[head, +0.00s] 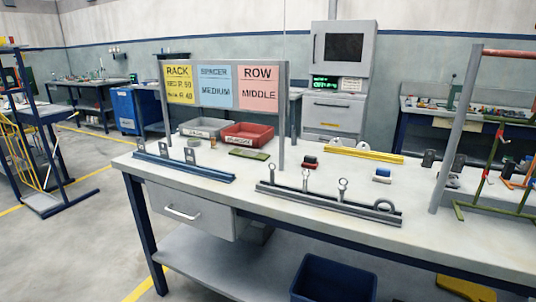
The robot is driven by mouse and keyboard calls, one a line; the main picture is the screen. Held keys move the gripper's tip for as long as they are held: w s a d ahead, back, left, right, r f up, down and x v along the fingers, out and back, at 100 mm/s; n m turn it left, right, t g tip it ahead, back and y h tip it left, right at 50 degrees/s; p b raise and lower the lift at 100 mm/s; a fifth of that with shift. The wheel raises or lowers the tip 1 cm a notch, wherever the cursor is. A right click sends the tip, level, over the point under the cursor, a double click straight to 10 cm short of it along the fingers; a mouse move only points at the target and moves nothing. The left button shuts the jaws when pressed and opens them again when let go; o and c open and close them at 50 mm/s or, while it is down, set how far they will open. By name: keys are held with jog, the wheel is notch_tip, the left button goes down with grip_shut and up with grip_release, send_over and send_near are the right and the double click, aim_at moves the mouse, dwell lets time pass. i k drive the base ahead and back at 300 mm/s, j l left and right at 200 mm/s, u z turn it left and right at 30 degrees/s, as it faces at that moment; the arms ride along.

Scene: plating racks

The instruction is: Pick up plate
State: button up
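My gripper is not in view. No single item is clearly marked as the plate. Small grey upright plates with holes stand on a blue rail (184,167) at the left of the workbench (225,196); one of these plates (190,155) is near the rail's middle. A flat green piece (249,154) lies behind, near the sign post. A dark grey rail (328,206) with several ring-topped pins lies along the front edge. A sign (226,87) reads RACK, SPACER MEDIUM and ROW MIDDLE; the small print under RACK is hard to read.
A grey bin (204,128) and a red bin (247,134) stand behind the rails. A yellow rail (363,154) lies at the back. A tall post frame (456,130) and green stand (490,170) occupy the right. A blue bin (333,279) is below the bench.

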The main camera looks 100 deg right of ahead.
aim_at(190, 159)
jog(key=l+z, duration=0.3)
jog(key=i+l+z, duration=0.1)
jog(key=l+z, duration=0.25)
jog(key=i+l+z, duration=0.15)
jog(key=l+z, duration=0.15)
jog(key=i+l, duration=0.15)
jog(key=l, duration=0.15)
jog(key=i+l+z, duration=0.1)
jog(key=l, duration=0.25)
jog(key=i+l, duration=0.15)
jog(key=l, duration=0.15)
